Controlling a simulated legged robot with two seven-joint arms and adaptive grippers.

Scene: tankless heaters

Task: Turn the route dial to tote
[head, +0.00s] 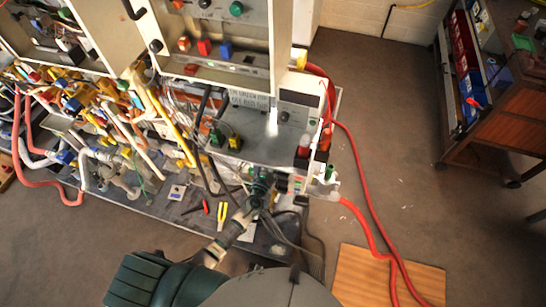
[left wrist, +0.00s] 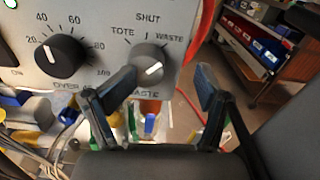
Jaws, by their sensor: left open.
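The route dial (left wrist: 150,62) is a round dark knob on a light grey panel in the left wrist view. TOTE is printed at its upper left, SHUT above and WASTE at its upper right. Its white pointer line slants toward the upper-right WASTE mark. My left gripper (left wrist: 167,80) is open, with one finger overlapping the dial's lower-left edge in the picture and the other to its right. I cannot tell whether either finger touches the dial. In the head view, my left gripper (head: 262,182) is low in front of the bench equipment. My right gripper is not in view.
A second dark dial (left wrist: 60,56) with a numbered scale is left of the route dial. Red hoses (head: 352,160) run down the right side to the floor. Tangled pipes (head: 110,120) crowd the bench's left. A cart (head: 495,90) stands far right, with clear floor before it.

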